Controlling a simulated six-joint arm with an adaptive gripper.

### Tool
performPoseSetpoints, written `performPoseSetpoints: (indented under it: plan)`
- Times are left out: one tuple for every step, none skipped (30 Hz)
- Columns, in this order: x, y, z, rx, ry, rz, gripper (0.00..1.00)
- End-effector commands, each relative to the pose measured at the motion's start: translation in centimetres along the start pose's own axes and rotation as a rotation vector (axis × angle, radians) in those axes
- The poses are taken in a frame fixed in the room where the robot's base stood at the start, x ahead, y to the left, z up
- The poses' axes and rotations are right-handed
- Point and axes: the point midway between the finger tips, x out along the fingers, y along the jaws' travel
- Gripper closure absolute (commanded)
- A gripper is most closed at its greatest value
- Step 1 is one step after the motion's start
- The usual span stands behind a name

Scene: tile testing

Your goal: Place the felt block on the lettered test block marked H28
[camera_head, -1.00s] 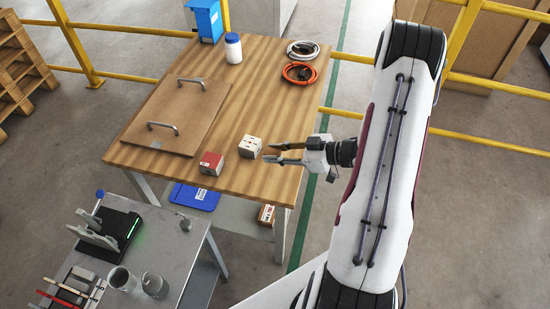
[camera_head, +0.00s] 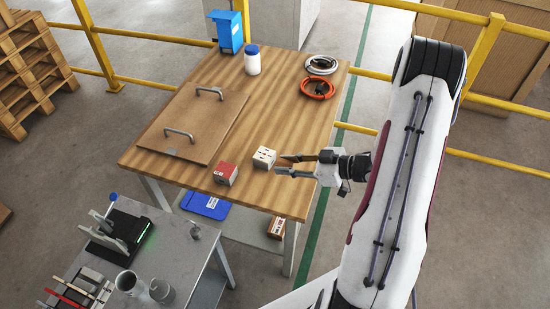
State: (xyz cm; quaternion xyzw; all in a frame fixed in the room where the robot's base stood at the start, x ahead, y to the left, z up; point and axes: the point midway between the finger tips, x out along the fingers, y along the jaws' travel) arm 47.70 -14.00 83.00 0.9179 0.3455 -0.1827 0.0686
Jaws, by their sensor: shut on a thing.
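A red-faced block (camera_head: 226,173) with small white marks stands near the front of the wooden table (camera_head: 280,199). A white block (camera_head: 264,158) with dark marks stands to its right. The marks are too small to read, so I cannot tell which is H28. I cannot pick out the felt block for sure. My gripper (camera_head: 279,165) is just right of the white block, its fingers pointing left. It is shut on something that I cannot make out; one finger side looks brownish. Whether the fingertips touch the white block is unclear.
A brown board (camera_head: 193,126) with two handles covers the table's left part. A white jar (camera_head: 252,61), a blue holder (camera_head: 228,33) and coiled cables (camera_head: 319,88) stand at the back. The middle of the table is clear. A grey side table (camera_head: 170,240) holds tools and cups.

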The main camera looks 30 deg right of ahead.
Motion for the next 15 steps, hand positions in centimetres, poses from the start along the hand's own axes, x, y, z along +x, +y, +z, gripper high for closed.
performPoseSetpoints:
  plan:
    - [0.4, -0.2, -0.2, -0.005, 0.000, -0.009, 0.97]
    - [0.6, -0.2, -0.3, -0.008, 0.000, -0.015, 0.97]
    - [0.9, -0.1, -0.6, -0.014, 0.000, -0.024, 0.97]
    - [1.3, -0.1, -0.8, -0.018, 0.000, -0.033, 0.97]
    - [1.6, 0.0, -1.0, -0.021, 0.000, -0.041, 0.97]
    - [2.0, 0.3, -1.4, -0.028, 0.000, -0.051, 0.97]
    - [2.5, 0.5, -1.7, -0.031, 0.000, -0.061, 0.97]
    - [2.8, 0.7, -2.0, -0.035, 0.000, -0.068, 0.97]
    - [3.3, 1.1, -2.5, -0.039, 0.000, -0.078, 0.97]
    - [3.8, 1.4, -2.8, -0.043, 0.000, -0.086, 0.97]
    - [4.1, 1.7, -3.2, -0.045, 0.000, -0.091, 0.97]
    - [4.6, 2.2, -3.7, -0.048, 0.000, -0.097, 0.97]
    - [5.1, 2.6, -4.2, -0.050, 0.000, -0.103, 0.97]
    - [5.4, 3.0, -4.6, -0.051, 0.000, -0.104, 0.97]
    - [5.9, 3.5, -5.2, -0.052, 0.000, -0.108, 0.97]
